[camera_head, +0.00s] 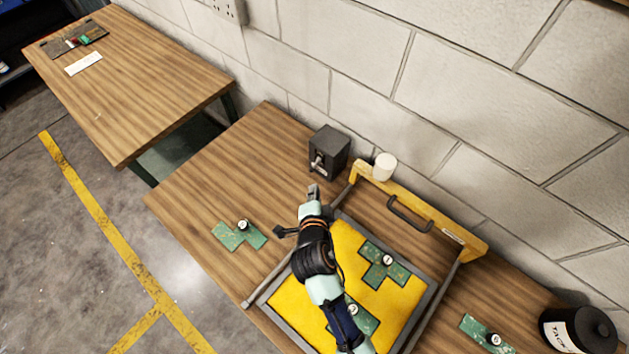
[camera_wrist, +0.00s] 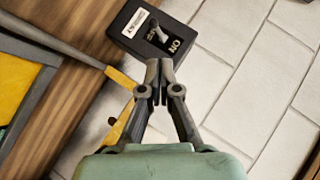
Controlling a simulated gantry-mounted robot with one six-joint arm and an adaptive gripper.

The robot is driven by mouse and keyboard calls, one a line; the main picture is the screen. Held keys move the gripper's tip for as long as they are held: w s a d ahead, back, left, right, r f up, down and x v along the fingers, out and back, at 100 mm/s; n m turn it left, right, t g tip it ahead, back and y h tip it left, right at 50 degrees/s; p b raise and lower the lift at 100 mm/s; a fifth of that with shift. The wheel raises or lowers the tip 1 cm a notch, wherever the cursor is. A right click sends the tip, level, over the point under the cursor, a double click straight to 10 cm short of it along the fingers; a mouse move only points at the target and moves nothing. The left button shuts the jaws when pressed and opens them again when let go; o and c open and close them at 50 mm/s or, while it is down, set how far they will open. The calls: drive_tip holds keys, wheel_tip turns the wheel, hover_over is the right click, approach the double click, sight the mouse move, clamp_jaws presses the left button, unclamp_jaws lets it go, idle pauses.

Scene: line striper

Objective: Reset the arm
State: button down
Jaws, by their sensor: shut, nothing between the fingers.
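My arm (camera_head: 316,258) reaches over a yellow tray with a grey frame. My gripper (camera_head: 313,190) is shut and empty, just left of the tray frame's upper corner. In the wrist view my gripper (camera_wrist: 159,66) shows its two fingertips together with nothing between them. A black switch box (camera_head: 328,151) stands on the wooden table by the wall, just beyond the fingertips. The box also shows in the wrist view (camera_wrist: 130,32), with a lever and an "ON" label. I cannot tell whether gripper and box touch; they look apart.
The framed yellow tray (camera_head: 347,239) holds green T-shaped boards (camera_head: 383,266). A yellow bar with a black handle (camera_head: 409,213) runs along its back. Other green boards lie left (camera_head: 239,235) and right (camera_head: 486,334). A white cylinder (camera_head: 384,166) and black jar (camera_head: 580,329) stand near the wall.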

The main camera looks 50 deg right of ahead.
drive_tip(key=shift+s+a+r, duration=0.25)
drive_tip(key=shift+s+a, duration=0.1)
drive_tip(key=shift+a, duration=0.05)
idle(0.4)
drive_tip(key=a+r+n+t+y, duration=0.2)
drive_tip(key=a+r+n+y, duration=0.3)
drive_tip(key=a+r+n, duration=0.7)
drive_tip(key=a+r+n+t+y, duration=0.2)
drive_tip(key=a+r+n+y, duration=0.2)
drive_tip(key=a+r+n, duration=0.55)
drive_tip(key=a+r+n+p, duration=0.1)
drive_tip(key=a+r+p, duration=0.4)
drive_tip(key=r+p, duration=0.7)
drive_tip(key=p, duration=0.2)
drive_tip(key=shift+r+y+p, duration=0.2)
drive_tip(key=shift+y+p, duration=0.1)
drive_tip(key=shift+p, duration=0.1)
